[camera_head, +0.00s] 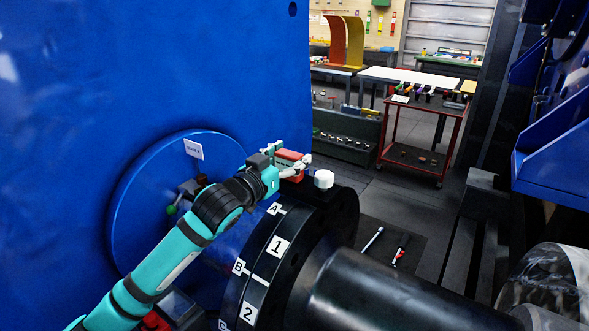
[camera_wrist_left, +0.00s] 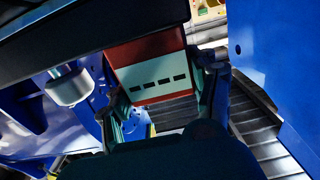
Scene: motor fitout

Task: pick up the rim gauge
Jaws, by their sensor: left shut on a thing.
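The rim gauge (camera_head: 290,155) is a small red block. It is at the top of the black flange marked A, B, 1 and 2. My left gripper (camera_head: 286,160) is shut on it, with one finger on each side. In the left wrist view the gauge (camera_wrist_left: 152,72) shows a red body and a pale face with a row of dark slots, between the two fingers (camera_wrist_left: 165,100). I cannot tell whether the gauge touches the flange rim. My right gripper is not in view.
A white cylinder (camera_head: 323,178) sits on the flange (camera_head: 345,205) just right of the gauge. A large blue housing (camera_head: 150,80) fills the left. A black shaft (camera_head: 390,290) runs to the lower right. A red cart (camera_head: 428,115) stands behind, past open floor.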

